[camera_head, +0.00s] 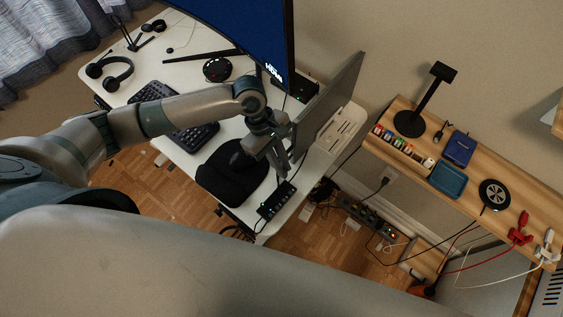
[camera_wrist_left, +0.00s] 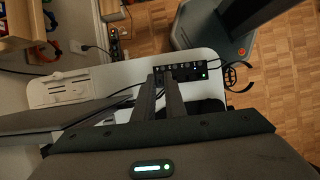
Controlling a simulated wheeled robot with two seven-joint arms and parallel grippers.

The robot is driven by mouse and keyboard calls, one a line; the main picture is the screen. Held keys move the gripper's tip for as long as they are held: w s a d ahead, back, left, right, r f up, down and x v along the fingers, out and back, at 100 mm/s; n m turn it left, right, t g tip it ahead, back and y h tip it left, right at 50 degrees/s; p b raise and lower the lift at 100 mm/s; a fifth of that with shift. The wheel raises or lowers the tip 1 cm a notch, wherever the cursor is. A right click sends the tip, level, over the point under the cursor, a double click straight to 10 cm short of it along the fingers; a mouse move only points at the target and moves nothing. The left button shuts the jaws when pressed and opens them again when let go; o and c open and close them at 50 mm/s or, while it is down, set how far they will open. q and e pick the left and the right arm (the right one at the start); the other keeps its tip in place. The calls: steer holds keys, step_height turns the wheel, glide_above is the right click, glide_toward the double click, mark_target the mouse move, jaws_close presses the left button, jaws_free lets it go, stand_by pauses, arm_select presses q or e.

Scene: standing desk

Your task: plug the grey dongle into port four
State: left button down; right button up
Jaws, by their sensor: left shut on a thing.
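A black hub (camera_head: 277,200) with a row of ports and a green light lies on the white desk near its front right corner. It also shows in the left wrist view (camera_wrist_left: 205,71), beyond my fingertips. My left gripper (camera_head: 284,173) points down right beside the hub's upper end in the head view. In the left wrist view, its fingers (camera_wrist_left: 160,78) are shut close together, with tips overlapping the hub's left end. The grey dongle between them is too small and hidden to make out clearly. I cannot tell whether it touches a port. My right gripper is not in view.
A black mouse mat (camera_head: 232,176) and keyboard (camera_head: 194,136) lie left of the hub. A monitor (camera_head: 330,100) stands behind my gripper. A wooden shelf (camera_head: 470,185) with a blue tray (camera_head: 447,180) is at the right. Cables and a power strip (camera_head: 372,217) lie below.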

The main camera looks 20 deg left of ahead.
arm_select(q)
steer(key=shift+r+p, duration=0.2)
steer(key=shift+p, duration=0.35)
steer(key=shift+f+b, duration=0.7)
steer(key=shift+f, duration=2.4)
steer(key=shift+p, duration=2.1)
steer(key=shift+f, duration=1)
steer(key=c, duration=1.7)
jaws_free()
steer(key=shift+c, duration=0.2)
steer(key=shift+r, duration=0.1)
steer(key=b+v, duration=0.4)
steer(key=v, duration=1.3)
steer(key=shift+b, duration=0.3)
